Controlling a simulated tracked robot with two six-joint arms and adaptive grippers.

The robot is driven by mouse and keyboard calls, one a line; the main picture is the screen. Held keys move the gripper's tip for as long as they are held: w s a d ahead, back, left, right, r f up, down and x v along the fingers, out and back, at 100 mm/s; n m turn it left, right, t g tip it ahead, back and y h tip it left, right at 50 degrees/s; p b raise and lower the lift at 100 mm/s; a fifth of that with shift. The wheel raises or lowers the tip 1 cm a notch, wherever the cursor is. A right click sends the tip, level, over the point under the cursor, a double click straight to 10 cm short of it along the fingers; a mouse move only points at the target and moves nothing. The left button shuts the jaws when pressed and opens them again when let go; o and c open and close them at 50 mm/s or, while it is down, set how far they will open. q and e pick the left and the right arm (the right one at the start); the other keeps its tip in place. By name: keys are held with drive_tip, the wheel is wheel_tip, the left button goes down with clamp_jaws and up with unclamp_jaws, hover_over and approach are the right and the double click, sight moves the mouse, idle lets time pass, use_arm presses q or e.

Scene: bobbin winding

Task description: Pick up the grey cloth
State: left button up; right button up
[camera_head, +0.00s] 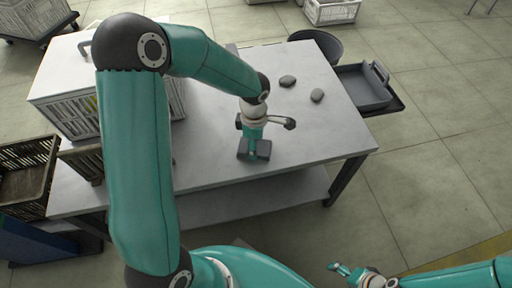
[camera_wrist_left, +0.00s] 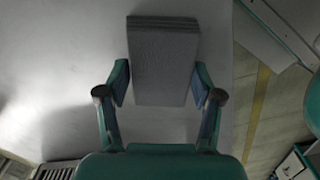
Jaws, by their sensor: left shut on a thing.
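The grey cloth (camera_wrist_left: 163,62) is a folded, flat block with layered edges at its far end in the left wrist view. My left gripper (camera_wrist_left: 161,88) has one finger on each side of its near part and is shut on it. In the head view the left gripper (camera_head: 254,151) points down near the front middle of the table, with the dark grey cloth (camera_head: 264,148) at its fingertips. I cannot tell whether the cloth is clear of the tabletop. My right gripper (camera_head: 342,269) is low at the bottom right, away from the table; its opening is unclear.
Two small dark grey objects (camera_head: 287,81) (camera_head: 317,95) lie on the table (camera_head: 325,130) behind the gripper. A grey tray (camera_head: 365,88) is at the right edge, a dark round bin (camera_head: 318,42) behind. A white crate (camera_head: 60,85) stands left. The table's front right is clear.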

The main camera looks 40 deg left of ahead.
use_arm(q)
wheel_tip(320, 180, up, 20)
drive_tip(key=p, duration=0.4)
idle(0.4)
